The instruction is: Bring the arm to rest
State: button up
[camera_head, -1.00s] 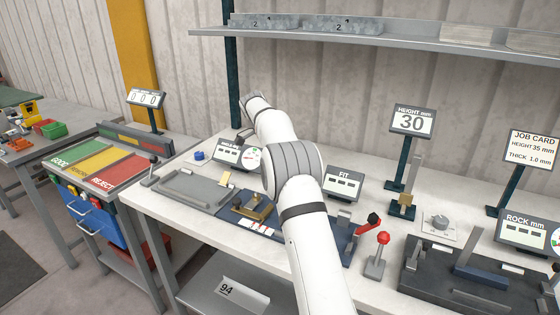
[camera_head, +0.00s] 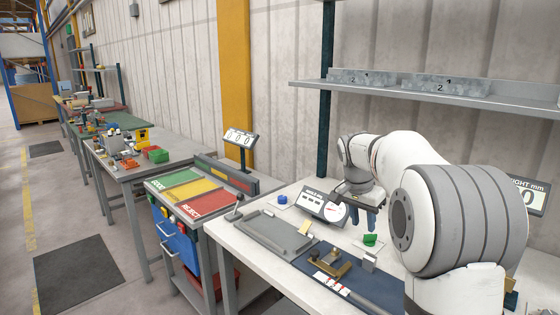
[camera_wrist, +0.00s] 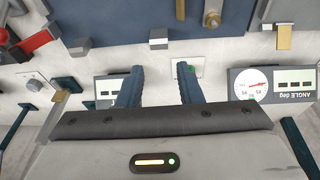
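My white and grey arm rises on the right of the head view and bends back over the workbench (camera_head: 262,240). My gripper (camera_head: 364,220) points down above the bench, beside the angle display (camera_head: 322,207). In the wrist view the two blue fingers of my gripper (camera_wrist: 158,70) stand apart with nothing seen between them. The angle display also shows in the wrist view (camera_wrist: 275,84), right of the fingers. A small green-topped piece (camera_head: 371,240) is just below the fingers; whether they touch it I cannot tell.
A grey tray (camera_head: 275,235) and a blue plate with a brass clamp (camera_head: 335,263) lie on the bench. A shelf (camera_head: 420,93) hangs behind. The sorting stand with green, yellow and red fields (camera_head: 192,196) is left.

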jog(key=s+a+f+n+y, duration=0.1)
jog(key=s+a+f+n, duration=0.1)
jog(key=s, duration=0.8)
jog(key=s+a+f+n, duration=0.2)
jog(key=s+n, duration=0.2)
jog(key=s, duration=0.7)
jog(key=s+a+f+n+t+y, duration=0.1)
jog(key=s+a+f+n, duration=0.1)
jog(key=s, duration=0.8)
jog(key=shift+s+a+f+n+y, duration=0.25)
jog(key=shift+f+n, duration=0.2)
jog(key=shift+n, duration=0.25)
jog(key=shift+d, duration=0.1)
